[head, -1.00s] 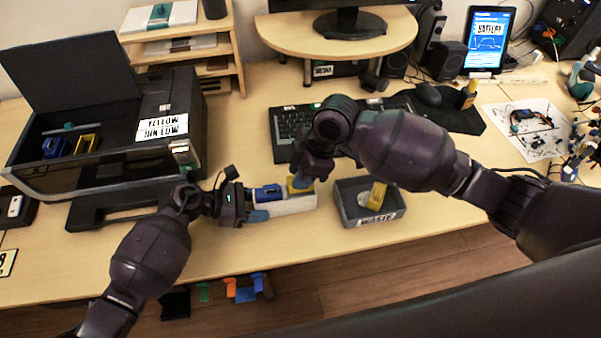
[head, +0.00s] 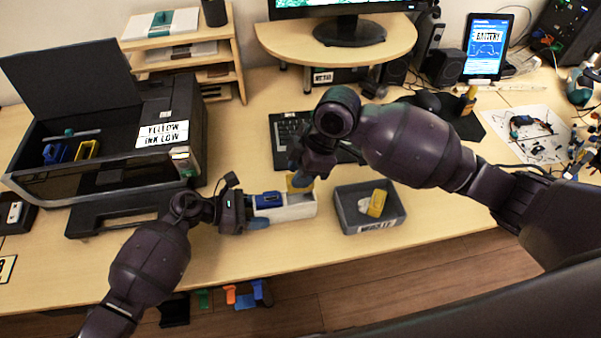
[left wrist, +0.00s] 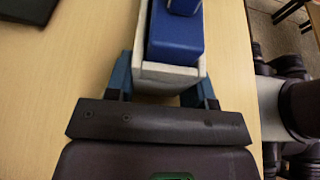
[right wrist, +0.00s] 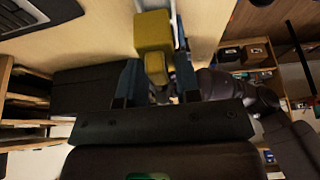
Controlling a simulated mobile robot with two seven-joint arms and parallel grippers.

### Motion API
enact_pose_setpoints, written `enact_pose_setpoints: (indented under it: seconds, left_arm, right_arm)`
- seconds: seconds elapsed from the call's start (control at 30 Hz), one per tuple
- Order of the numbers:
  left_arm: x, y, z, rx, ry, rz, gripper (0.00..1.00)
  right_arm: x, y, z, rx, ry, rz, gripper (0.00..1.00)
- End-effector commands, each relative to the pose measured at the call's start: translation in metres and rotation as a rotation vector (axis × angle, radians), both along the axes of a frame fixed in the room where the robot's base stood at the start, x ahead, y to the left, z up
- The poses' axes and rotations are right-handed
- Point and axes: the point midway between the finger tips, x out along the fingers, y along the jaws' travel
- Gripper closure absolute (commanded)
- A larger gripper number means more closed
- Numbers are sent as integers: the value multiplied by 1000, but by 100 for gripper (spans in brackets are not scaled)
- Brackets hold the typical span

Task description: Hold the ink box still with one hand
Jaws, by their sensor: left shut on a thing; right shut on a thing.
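The ink box (head: 295,212) is a white open box on the table between the printer and the grey bin. It holds a blue cartridge (head: 268,201) at its left and a yellow cartridge (head: 299,183) at its right. My left gripper (head: 252,208) is shut on the left end of the box; the left wrist view shows its blue fingers on both sides of the white wall (left wrist: 168,75). My right gripper (head: 300,176) is above the box's right end, shut on the yellow cartridge, which also shows in the right wrist view (right wrist: 154,34). The yellow cartridge's lower end is hard to make out.
A grey bin (head: 345,215) with a yellow cartridge (head: 377,203) inside stands just right of the box. The open printer (head: 110,170), labelled yellow ink low, is at the left. A keyboard (head: 288,130) lies behind the box. The table's front edge is close.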

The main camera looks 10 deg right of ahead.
Motion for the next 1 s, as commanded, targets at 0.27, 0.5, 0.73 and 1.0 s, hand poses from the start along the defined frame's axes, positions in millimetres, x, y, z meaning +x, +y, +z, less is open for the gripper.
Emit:
enact_pose_setpoints:
  seconds: [0.27,0.5,0.73,1.0]
  left_arm:
    - [0,0,0,0,0,0,76]
    - [0,0,0,0,0,0,45]
    - [0,0,0,0,0,0,21]
    - [0,3,1,1,0,1,21]
  right_arm:
    - [0,0,10,-1,0,0,94]
    - [0,0,10,0,0,0,94]
    - [0,0,9,0,0,0,94]
    - [0,0,9,0,0,0,94]
